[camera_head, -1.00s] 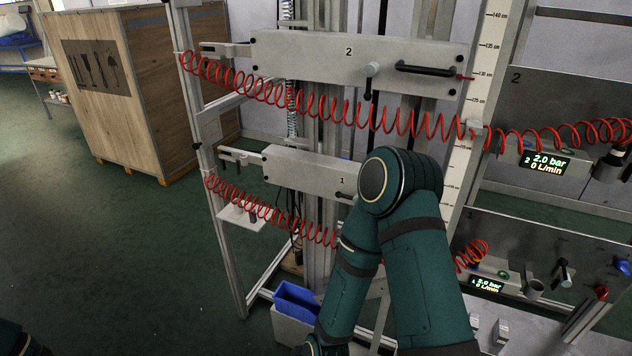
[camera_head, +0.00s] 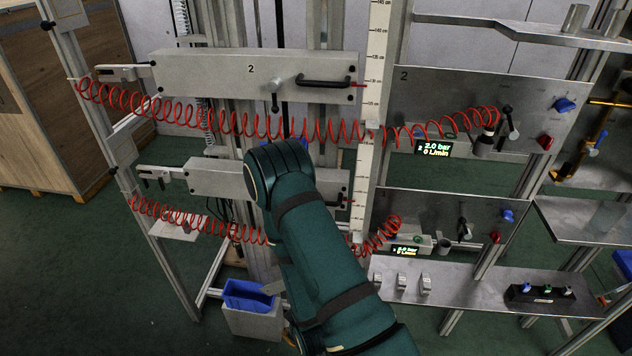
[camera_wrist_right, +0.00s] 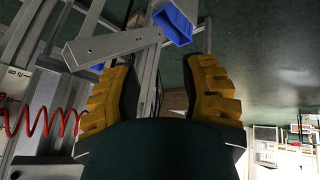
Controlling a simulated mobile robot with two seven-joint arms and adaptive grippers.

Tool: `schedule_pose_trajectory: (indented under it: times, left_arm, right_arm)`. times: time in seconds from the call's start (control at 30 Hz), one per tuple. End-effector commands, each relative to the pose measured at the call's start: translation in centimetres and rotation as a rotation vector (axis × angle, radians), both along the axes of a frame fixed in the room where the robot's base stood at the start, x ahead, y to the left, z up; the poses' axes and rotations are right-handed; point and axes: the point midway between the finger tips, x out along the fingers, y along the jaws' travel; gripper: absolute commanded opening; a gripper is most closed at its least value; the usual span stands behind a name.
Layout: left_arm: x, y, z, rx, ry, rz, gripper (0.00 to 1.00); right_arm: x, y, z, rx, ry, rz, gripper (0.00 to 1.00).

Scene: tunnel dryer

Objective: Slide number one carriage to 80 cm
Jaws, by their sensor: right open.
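The number one carriage (camera_head: 215,180) is the lower grey plate on the upright frame in the head view. My right arm covers its middle and its number. Part of its black handle (camera_head: 335,190) shows at its right end, beside the white vertical scale (camera_head: 373,95). The scale's lower figures are too small to read. My right gripper (camera_wrist_right: 162,72) shows in the wrist view with its yellow-padded fingers wide apart, apparently empty. The gripper itself is hidden or outside the head view. My left gripper is not in view.
The number two carriage (camera_head: 225,75) sits above, with its own handle and clamp lever. Red coiled hoses (camera_head: 215,122) hang across the frame. A grey bin with a blue box (camera_head: 247,295) stands below. Valve panels (camera_head: 470,90) are at right, a wooden crate (camera_head: 40,130) at far left.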

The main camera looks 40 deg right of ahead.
Motion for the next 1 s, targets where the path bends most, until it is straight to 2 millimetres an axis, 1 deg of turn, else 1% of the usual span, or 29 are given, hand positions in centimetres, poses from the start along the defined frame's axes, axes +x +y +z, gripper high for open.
schedule_pose_trajectory:
  times: [0.03,0.07,0.1,0.17,0.2,0.23,0.27,0.3,0.4,0.5,0.6,0.67,0.77,1.0]
  left_arm:
    - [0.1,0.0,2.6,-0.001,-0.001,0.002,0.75]
    - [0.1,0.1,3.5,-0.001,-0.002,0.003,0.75]
    - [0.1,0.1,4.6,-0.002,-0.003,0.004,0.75]
    - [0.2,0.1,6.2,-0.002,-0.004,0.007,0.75]
    - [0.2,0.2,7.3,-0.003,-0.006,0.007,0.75]
    - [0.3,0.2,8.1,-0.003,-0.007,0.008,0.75]
    - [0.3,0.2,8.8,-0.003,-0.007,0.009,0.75]
    - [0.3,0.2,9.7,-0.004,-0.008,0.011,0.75]
    - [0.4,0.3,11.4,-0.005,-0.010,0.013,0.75]
    - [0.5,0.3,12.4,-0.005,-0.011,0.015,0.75]
    - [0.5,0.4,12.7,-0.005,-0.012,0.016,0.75]
    - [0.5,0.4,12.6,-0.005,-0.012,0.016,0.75]
    - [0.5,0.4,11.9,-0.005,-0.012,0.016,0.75]
    - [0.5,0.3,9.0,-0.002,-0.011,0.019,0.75]
  right_arm:
    - [-0.1,-2.1,2.9,-0.102,-0.035,0.036,0.43]
    - [0.0,-3.3,4.1,-0.166,-0.060,0.061,0.43]
    - [0.1,-4.9,5.8,-0.256,-0.091,0.095,0.43]
    - [0.3,-7.2,8.7,-0.395,-0.136,0.153,0.43]
    - [0.4,-8.5,10.8,-0.487,-0.164,0.193,0.43]
    - [0.5,-9.4,12.3,-0.555,-0.185,0.223,0.43]
    - [0.6,-10.1,13.8,-0.622,-0.203,0.254,0.43]
    - [0.8,-11.0,15.8,-0.706,-0.227,0.293,0.43]
    - [1.1,-12.4,20.1,-0.887,-0.273,0.380,0.43]
    - [1.3,-13.0,22.9,-1.011,-0.307,0.441,0.43]
    - [1.5,-13.2,24.3,-1.078,-0.324,0.473,0.43]
    - [1.6,-13.3,24.5,-1.094,-0.330,0.481,0.43]
    - [1.9,-13.4,24.3,-1.098,-0.333,0.483,0.43]
    - [3.7,-14.2,23.6,-1.097,-0.336,0.479,0.43]
